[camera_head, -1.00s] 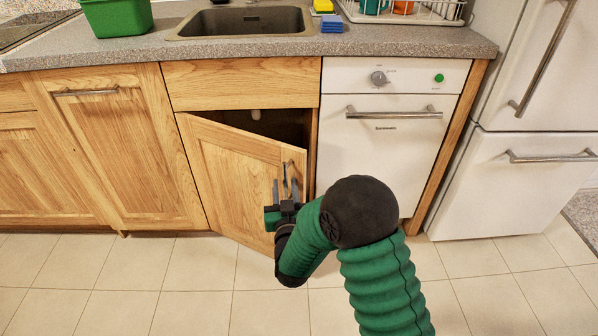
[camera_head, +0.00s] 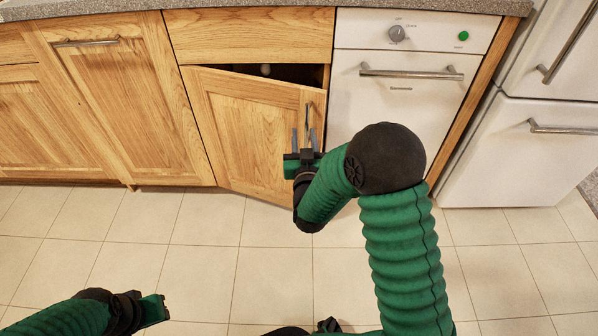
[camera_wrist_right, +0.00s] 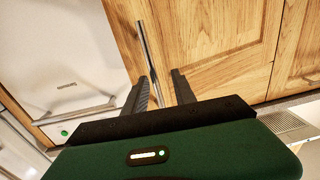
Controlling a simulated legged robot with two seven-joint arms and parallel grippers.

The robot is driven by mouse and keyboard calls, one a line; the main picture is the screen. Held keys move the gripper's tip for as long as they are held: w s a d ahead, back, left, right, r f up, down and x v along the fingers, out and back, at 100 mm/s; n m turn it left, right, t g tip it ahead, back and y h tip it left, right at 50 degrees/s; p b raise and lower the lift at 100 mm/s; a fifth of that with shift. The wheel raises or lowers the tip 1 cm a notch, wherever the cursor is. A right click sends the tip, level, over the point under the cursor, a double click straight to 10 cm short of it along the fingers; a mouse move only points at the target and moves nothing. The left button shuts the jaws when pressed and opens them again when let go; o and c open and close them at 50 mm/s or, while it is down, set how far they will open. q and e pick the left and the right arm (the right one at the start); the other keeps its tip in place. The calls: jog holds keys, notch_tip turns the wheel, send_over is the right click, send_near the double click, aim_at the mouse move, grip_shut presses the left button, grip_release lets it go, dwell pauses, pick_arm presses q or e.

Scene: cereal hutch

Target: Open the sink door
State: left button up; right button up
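The wooden sink door (camera_head: 245,130) is ajar, with a dark gap along its top edge. It has a vertical metal bar handle (camera_head: 308,120) near its right edge. My right gripper (camera_head: 304,138) is at the handle's lower part. In the right wrist view, its two fingers (camera_wrist_right: 159,90) stand apart with the handle (camera_wrist_right: 150,58) running between them, and the gripper is open. I cannot tell whether a finger touches the handle. My left gripper (camera_head: 156,308) is low at the left, over the floor and away from the door; its fingers are not clear.
A white dishwasher (camera_head: 397,95) with a bar handle stands right of the door, and a white fridge (camera_head: 515,150) stands further right. Another wooden cabinet door (camera_head: 115,105) is at the left. The tiled floor (camera_head: 210,245) in front is clear.

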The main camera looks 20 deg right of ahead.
jog(key=w+a+p+v, duration=0.1)
jog(key=p+v, duration=0.6)
jog(key=v, duration=1)
jog(key=shift+s+a+p, duration=0.15)
jog(key=shift+a+p, duration=0.2)
jog(key=shift+a, duration=0.35)
dwell(0.4)
jog(key=shift+c, duration=0.4)
